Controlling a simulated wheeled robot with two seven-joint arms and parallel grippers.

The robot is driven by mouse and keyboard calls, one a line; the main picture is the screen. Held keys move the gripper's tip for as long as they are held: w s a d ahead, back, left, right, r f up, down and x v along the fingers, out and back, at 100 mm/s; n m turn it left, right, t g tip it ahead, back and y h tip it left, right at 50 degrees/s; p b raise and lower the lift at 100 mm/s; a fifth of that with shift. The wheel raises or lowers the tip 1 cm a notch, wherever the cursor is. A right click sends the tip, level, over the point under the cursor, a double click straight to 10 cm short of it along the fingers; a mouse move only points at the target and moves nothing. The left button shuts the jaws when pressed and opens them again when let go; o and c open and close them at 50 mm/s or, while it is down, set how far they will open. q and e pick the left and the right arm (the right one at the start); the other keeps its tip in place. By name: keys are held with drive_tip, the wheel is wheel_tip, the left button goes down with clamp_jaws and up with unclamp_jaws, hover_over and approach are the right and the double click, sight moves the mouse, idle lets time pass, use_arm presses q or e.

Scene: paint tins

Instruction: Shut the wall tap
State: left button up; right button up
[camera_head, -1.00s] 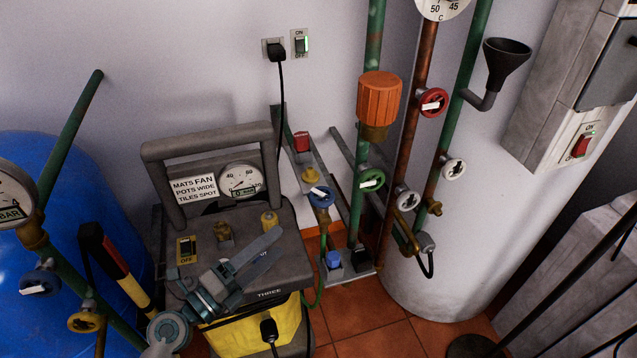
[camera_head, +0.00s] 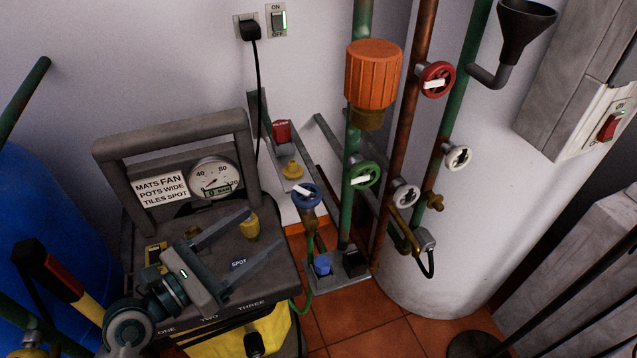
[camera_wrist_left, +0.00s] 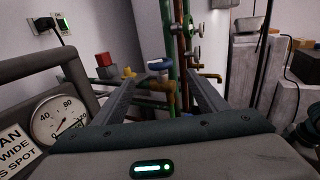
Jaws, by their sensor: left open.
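A tap with a blue round handle and a pale bar across it (camera_head: 306,195) stands low by the wall, right of the grey machine, with a green hose below it. I take it as the wall tap, though no label says so. In the left wrist view the blue handle (camera_wrist_left: 159,64) shows ahead, between the finger lines. My left gripper (camera_head: 265,229) is open and empty above the machine's top, its fingers pointing right towards the blue handle and apart from it. It also shows in the left wrist view (camera_wrist_left: 159,84). My right gripper is not in view.
The grey machine (camera_head: 118,160) has a raised frame handle and a gauge (camera_head: 212,176). Other handwheels are near: green (camera_head: 365,174), white (camera_head: 405,195) and red (camera_head: 436,80). An orange cap (camera_head: 373,73) sits on the green pipe. Tiled floor (camera_head: 350,315) is clear at the front.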

sight(317, 187)
use_arm(q)
drive_tip(key=shift+w+d, duration=0.1)
drive_tip(key=p+x, duration=0.1)
drive_tip(key=x, duration=1.4)
drive_tip(key=shift+w+d, duration=0.25)
drive_tip(key=shift+d, duration=0.05)
drive_tip(key=shift+w+d, duration=0.5)
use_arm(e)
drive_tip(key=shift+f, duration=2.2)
use_arm(q)
drive_tip(key=shift+f, duration=0.1)
drive_tip(key=c, duration=1)
